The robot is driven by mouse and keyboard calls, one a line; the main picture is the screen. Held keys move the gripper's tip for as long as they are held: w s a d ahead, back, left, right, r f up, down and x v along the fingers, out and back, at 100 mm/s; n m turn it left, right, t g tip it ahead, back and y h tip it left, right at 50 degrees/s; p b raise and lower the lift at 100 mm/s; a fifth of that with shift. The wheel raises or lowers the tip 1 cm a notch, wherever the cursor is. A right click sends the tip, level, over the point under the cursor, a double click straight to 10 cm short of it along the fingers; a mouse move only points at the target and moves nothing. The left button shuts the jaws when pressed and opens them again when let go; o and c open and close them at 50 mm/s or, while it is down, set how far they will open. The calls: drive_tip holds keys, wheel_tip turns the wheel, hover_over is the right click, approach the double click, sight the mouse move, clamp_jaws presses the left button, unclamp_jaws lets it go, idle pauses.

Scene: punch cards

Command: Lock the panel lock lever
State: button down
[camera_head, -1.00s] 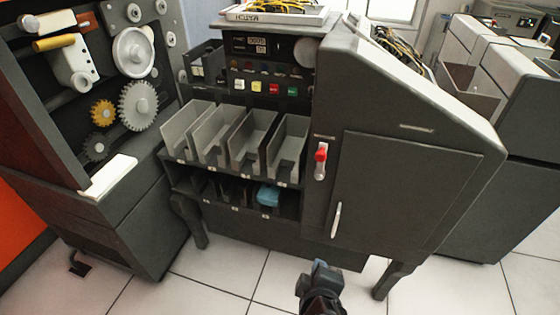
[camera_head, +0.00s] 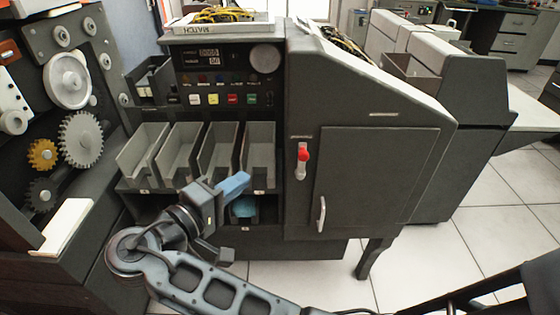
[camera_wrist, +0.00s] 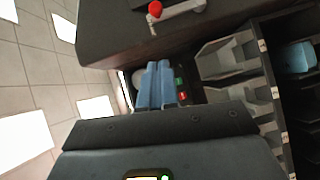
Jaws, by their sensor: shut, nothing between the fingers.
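The panel lock lever (camera_head: 302,160) is on the dark front of the cabinet, left of its door. It stands upright, with a red knob above a pale lower part. My gripper (camera_head: 236,184) is left of the lever and slightly lower, in front of the grey card bins. Its blue fingers (camera_wrist: 156,84) are shut with nothing between them. They are apart from the lever.
The door (camera_head: 375,180) has a pale handle (camera_head: 321,214). Grey card bins (camera_head: 180,152) line the front left, with a blue stack (camera_head: 243,207) below. A control panel (camera_head: 225,75) with buttons sits above. Gears (camera_head: 80,138) stand at far left. Floor at right is open.

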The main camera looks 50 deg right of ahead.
drive_tip(key=p, duration=0.1)
approach(300, 151)
drive_tip(key=w+d+r, duration=0.1)
drive_tip(key=w, duration=0.1)
drive_tip(key=shift+s+d+f+p, duration=0.15)
drive_tip(key=shift+s+d+p, duration=0.1)
drive_tip(key=shift+s+d, duration=0.4)
drive_tip(key=shift+s+d+f+p, duration=0.2)
drive_tip(key=shift+s+d, duration=0.25)
drive_tip(key=shift+d, duration=0.4)
